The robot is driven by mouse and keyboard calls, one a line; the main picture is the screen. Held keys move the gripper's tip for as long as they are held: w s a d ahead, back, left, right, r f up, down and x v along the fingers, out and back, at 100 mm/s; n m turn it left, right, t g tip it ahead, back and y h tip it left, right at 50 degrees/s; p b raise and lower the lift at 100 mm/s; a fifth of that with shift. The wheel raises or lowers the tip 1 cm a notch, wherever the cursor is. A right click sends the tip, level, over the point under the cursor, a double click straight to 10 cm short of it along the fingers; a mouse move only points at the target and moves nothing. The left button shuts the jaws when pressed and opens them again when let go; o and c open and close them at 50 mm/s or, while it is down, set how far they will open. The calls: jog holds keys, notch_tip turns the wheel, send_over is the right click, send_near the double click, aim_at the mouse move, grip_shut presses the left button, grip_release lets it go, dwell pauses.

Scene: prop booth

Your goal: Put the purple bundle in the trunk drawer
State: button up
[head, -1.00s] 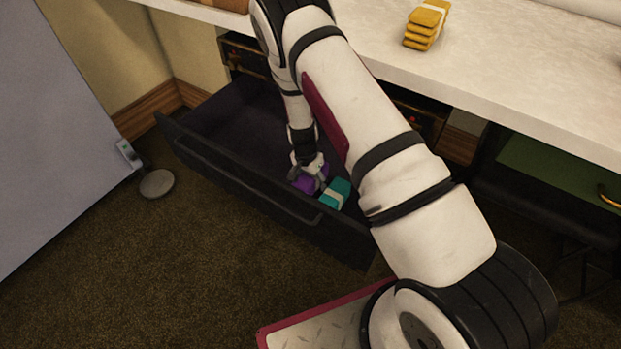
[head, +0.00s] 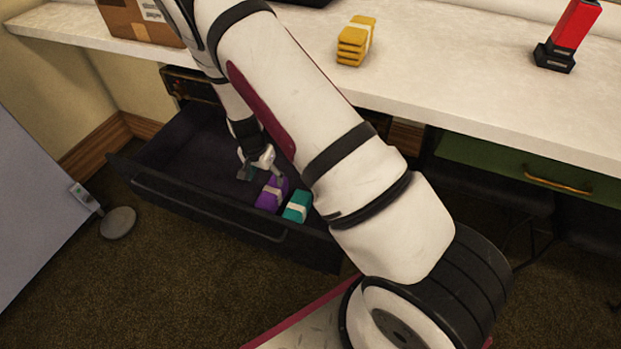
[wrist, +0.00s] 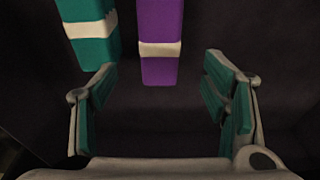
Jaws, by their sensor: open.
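The purple bundle (head: 270,195), with a pale band, lies inside the open dark trunk drawer (head: 205,205), near its front wall. It also shows at the top middle of the wrist view (wrist: 160,45). A teal bundle (head: 297,206) lies beside it in the drawer and shows at the upper left of the wrist view (wrist: 90,30). My gripper (head: 263,172) is in the drawer next to the purple bundle. In the wrist view its fingers (wrist: 160,92) are spread wide with nothing between them, and the purple bundle lies beyond the fingertips.
A yellow stack of bundles (head: 355,42), a red and black object (head: 568,35) and a cardboard box (head: 140,20) stand on the white counter (head: 440,75). A green drawer (head: 500,165) is at the right. A grey panel (head: 40,200) stands at the left. The drawer's back left floor is bare.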

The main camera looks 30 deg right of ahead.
jog(key=s+a+r+n+y, duration=0.15)
jog(key=s+r, duration=0.25)
jog(key=r, duration=0.6)
jog(key=s+a+r+n, duration=0.15)
jog(key=s+r, duration=0.25)
jog(key=r, duration=0.6)
jog(key=s+a+r+n+y, duration=0.15)
jog(key=s+r, duration=0.25)
jog(key=r, duration=0.6)
jog(key=s+d+r+n, duration=0.1)
jog(key=s+r+n, duration=0.2)
jog(key=s, duration=1.1)
jog(key=s+d+r+n+h, duration=0.1)
jog(key=s+r+n, duration=0.2)
jog(key=s, duration=1.1)
notch_tip(320, 180, up, 4)
jog(key=shift+s+d+f+g+h, duration=0.15)
jog(key=shift+s+d+g+h, duration=0.15)
jog(key=shift+d, duration=0.1)
notch_tip(320, 180, up, 27)
jog(key=t+p, duration=0.3)
jog(key=p, duration=2.2)
jog(key=shift+d+r+t+p, duration=0.2)
jog(key=shift+d+t+p, duration=0.1)
jog(key=shift+t, duration=0.1)
